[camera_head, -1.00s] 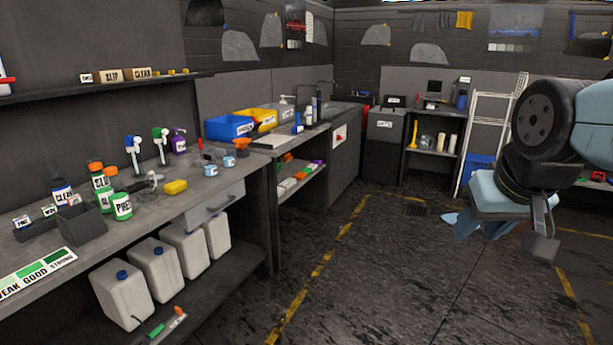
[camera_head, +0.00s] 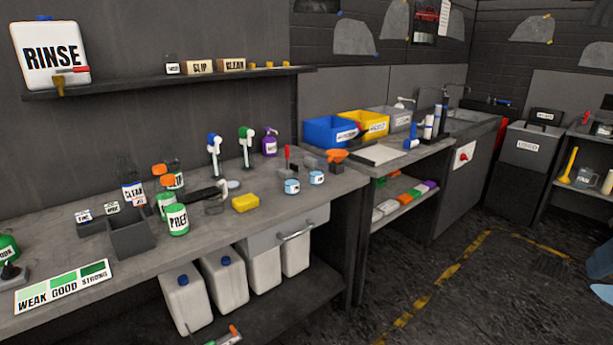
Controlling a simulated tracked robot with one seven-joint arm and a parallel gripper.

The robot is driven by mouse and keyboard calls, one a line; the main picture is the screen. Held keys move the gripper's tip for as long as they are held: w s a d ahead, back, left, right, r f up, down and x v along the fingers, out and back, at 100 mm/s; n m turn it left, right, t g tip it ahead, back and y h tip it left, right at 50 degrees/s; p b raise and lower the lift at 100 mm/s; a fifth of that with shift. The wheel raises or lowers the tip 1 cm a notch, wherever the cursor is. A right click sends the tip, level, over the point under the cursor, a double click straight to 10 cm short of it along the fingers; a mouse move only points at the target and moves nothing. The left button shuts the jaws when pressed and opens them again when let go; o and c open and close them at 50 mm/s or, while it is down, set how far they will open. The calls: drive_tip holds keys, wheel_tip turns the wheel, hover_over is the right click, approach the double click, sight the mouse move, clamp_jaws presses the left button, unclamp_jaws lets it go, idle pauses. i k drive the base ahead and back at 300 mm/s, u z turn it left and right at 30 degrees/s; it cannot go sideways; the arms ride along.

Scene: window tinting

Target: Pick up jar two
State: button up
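Two small jars with blue labels and pale lids stand on the workbench, left of and below the orange funnel. The nearer jar (camera_head: 292,186) is on the left. The other jar (camera_head: 317,178) is a little farther back on the right. They stand upright and apart. Their labels are too small to read, so I cannot tell which is jar two. A pale blue sliver at the right edge may be part of my arm. My gripper's fingers cannot be made out, and nothing of mine is near the jars.
A yellow sponge (camera_head: 245,203) lies left of the jars, and an orange funnel (camera_head: 337,155) is behind them. The green-labelled PREP bottle (camera_head: 177,220) and dark open box (camera_head: 130,237) stand farther left. A drawer handle (camera_head: 297,231) sticks out below. The floor at right is clear.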

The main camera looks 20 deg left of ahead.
sight(291, 180)
drive_tip(key=u, duration=0.35)
drive_tip(key=i, duration=1.05)
drive_tip(key=u, duration=1.15)
drive_tip(key=i, duration=0.8)
drive_tip(key=u, duration=0.4)
drive_tip(key=k, duration=0.9)
drive_tip(key=u, duration=0.25)
drive_tip(key=i, duration=0.85)
drive_tip(key=z, duration=0.1)
